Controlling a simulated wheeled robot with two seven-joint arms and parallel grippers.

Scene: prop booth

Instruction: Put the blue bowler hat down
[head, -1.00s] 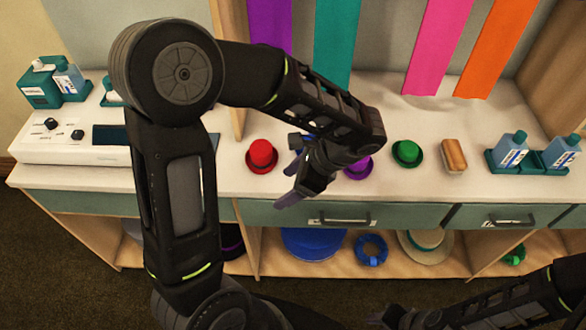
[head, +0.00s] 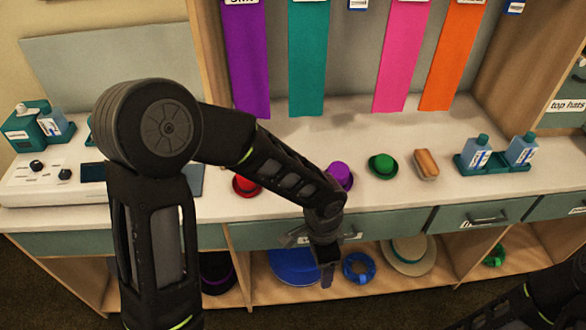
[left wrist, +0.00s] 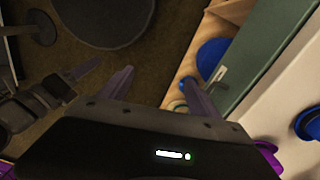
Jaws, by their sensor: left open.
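The blue bowler hat (left wrist: 309,122) stands on the white counter at the right edge of the left wrist view, partly cut off. In the head view my left forearm hides it. My left gripper (head: 312,258) is open and empty in front of the counter's drawer edge, apart from the hat. Its two spread fingers also show in the left wrist view (left wrist: 157,85). My right gripper (left wrist: 75,78) seems to show at the left of the left wrist view, too dark to tell its opening.
The counter (head: 400,200) also holds red (head: 246,186), purple (head: 340,177) and green (head: 383,166) hats, a brush (head: 426,164) and a teal bottle tray (head: 500,166). Below are drawers (head: 485,216) and shelves with a large blue item (head: 295,268) and a straw hat (head: 408,256).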

